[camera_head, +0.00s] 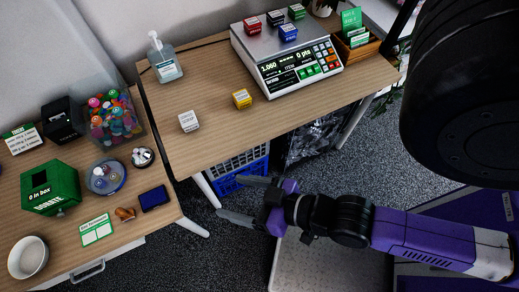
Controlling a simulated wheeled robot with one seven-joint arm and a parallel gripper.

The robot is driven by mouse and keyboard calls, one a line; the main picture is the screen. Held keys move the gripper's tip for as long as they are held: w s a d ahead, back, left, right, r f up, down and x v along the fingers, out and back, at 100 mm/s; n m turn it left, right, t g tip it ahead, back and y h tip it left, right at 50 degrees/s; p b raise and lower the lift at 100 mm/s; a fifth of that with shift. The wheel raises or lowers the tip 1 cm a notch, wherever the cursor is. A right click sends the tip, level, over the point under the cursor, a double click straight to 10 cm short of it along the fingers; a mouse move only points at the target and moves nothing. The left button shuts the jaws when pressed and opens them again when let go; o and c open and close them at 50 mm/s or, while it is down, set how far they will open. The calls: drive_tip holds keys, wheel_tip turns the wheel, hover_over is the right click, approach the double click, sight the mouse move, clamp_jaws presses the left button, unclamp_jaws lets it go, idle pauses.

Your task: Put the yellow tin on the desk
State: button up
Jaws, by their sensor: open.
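The yellow tin (242,98) is a small box with a dark label. It rests on the wooden desk (215,145), just left of the scale's front edge. My gripper (233,198) is open, with its two dark fingers apart and nothing between them. It is in front of the desk, over the floor area near the blue crate, clear of the tin. A white tin (188,121) sits on the same desk to the left of the yellow tin.
A scale (290,65) at the back of the desk bears red, black, green and blue tins. A sanitizer bottle (165,62) stands at back left. A blue crate (240,170) is under the desk. The left table (140,205) holds a green box (50,188) and a bin of figures.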

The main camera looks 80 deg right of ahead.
drive_tip(key=s+d+r+n+t+y, duration=0.1)
drive_tip(key=s+r+n, duration=0.2)
drive_tip(key=s+r, duration=0.2)
wheel_tip(320, 180, up, 3)
drive_tip(key=shift+d+r+n+t, duration=0.1)
drive_tip(key=shift+d+n+t, duration=0.15)
drive_tip(key=shift+n+t, duration=0.05)
